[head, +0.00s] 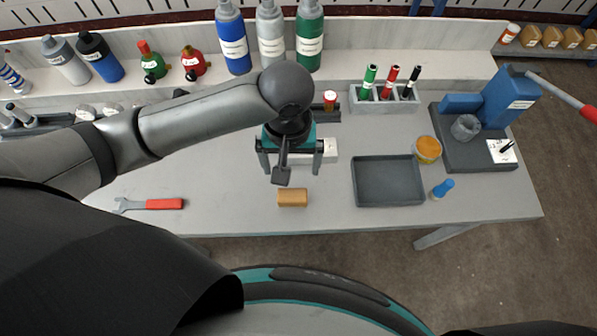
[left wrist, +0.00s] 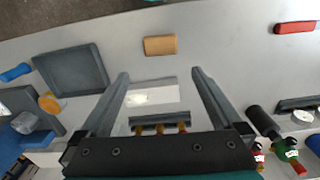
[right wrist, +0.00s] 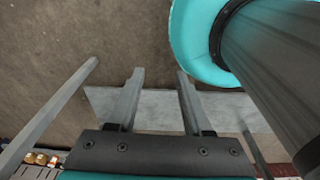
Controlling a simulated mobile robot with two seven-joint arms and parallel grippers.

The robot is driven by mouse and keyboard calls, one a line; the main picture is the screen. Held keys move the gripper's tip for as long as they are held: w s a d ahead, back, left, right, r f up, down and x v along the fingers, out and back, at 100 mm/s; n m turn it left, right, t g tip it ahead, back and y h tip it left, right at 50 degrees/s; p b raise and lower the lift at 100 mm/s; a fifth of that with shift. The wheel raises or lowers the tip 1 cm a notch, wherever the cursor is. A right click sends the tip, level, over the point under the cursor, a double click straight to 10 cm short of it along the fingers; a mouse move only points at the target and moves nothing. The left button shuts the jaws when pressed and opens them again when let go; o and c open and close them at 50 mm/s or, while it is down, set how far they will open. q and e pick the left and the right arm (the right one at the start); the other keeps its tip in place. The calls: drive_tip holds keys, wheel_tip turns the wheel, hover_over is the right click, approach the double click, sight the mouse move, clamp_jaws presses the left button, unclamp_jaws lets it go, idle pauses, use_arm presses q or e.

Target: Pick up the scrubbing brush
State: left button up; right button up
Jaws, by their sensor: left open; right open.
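A tan, block-shaped piece (head: 292,197) that looks like the scrubbing brush lies on the grey table (head: 230,205) near its front edge. No bristles show. In the left wrist view, the tan brush (left wrist: 160,45) lies just beyond the fingertips, roughly centred between them. My left gripper (head: 291,170) is open and empty above the table, a little behind the brush in the head view and apart from it. My right gripper (right wrist: 160,72) is open and empty, over the floor; it does not show in the head view.
A dark tray (head: 388,181), an orange-lidded jar (head: 428,149) and a small blue item (head: 443,188) are to the right. A red-handled wrench (head: 150,204) lies left. A marker holder (head: 385,98) and bottles (head: 233,38) stand behind. The table around the brush is clear.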

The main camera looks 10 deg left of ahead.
use_arm(q)
drive_tip(key=b, duration=0.2)
hover_over(292, 192)
drive_tip(key=f, duration=0.5)
drive_tip(key=shift+s+f, duration=0.25)
drive_tip(key=shift+f, duration=0.05)
wheel_tip(292, 192, down, 4)
drive_tip(key=shift+r+b, duration=0.1)
drive_tip(key=shift+b, duration=0.45)
drive_tip(key=shift+w+f, duration=0.1)
drive_tip(key=shift+f, duration=0.4)
wheel_tip(292, 192, down, 5)
drive_tip(key=shift+w+r+b, duration=0.1)
drive_tip(key=shift+r+b, duration=0.05)
drive_tip(key=shift+b, duration=0.9)
use_arm(e)
wheel_tip(292, 192, down, 5)
drive_tip(key=s, duration=0.3)
drive_tip(key=shift+f, duration=0.2)
use_arm(q)
drive_tip(key=shift+c, duration=0.4)
use_arm(e)
drive_tip(key=shift+d+g, duration=0.1)
drive_tip(key=shift+g, duration=0.2)
